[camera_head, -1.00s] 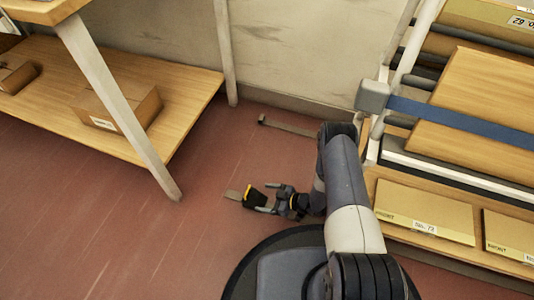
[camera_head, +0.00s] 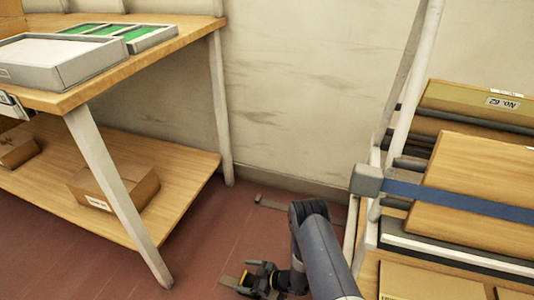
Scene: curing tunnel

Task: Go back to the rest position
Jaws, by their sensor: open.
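My gripper (camera_head: 248,280) is near the bottom edge of the head view, low over the red floor, at the end of my bent grey arm. Its jaws are open, and I see nothing held between them. A flat brownish strip shows by the fingertips; I cannot tell whether it touches them.
A wooden table (camera_head: 150,62) with grey trays (camera_head: 60,62) and a lower shelf (camera_head: 170,160) bearing cardboard boxes (camera_head: 115,190) stands at the left. A rack with wooden boards (camera_head: 485,175) and a blue strap (camera_head: 450,202) is close at the right. Red floor (camera_head: 205,235) lies between.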

